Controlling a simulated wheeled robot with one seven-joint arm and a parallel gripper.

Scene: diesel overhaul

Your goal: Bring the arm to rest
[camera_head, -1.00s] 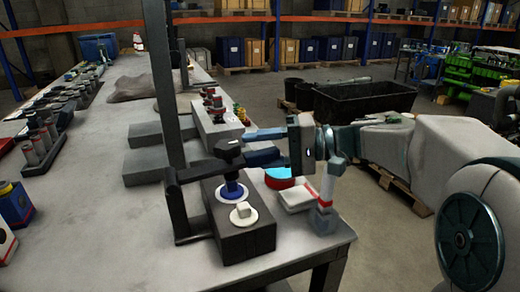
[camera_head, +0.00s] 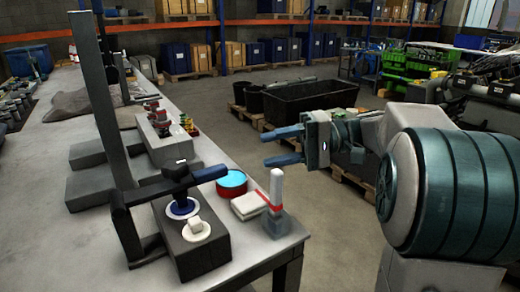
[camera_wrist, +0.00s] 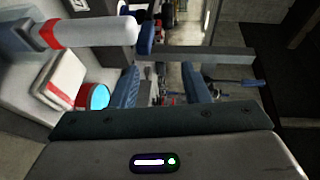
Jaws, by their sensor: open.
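My gripper (camera_head: 284,146) is open and empty, with its two blue fingers pointing left in the head view. It hangs in the air beyond the right edge of the workbench (camera_head: 262,236), touching nothing. In the wrist view the space between the blue fingers of my gripper (camera_wrist: 162,88) holds nothing gripped. My arm (camera_head: 405,165) is bent in from the right side of the head view.
Near the bench corner are a white bottle with a red band (camera_head: 276,190), a white pad (camera_head: 247,206), a red tin with blue contents (camera_head: 231,183) and a dark fixture block (camera_head: 205,250). A black bin (camera_head: 310,99) stands on the floor behind. A black post (camera_head: 100,100) rises from the bench.

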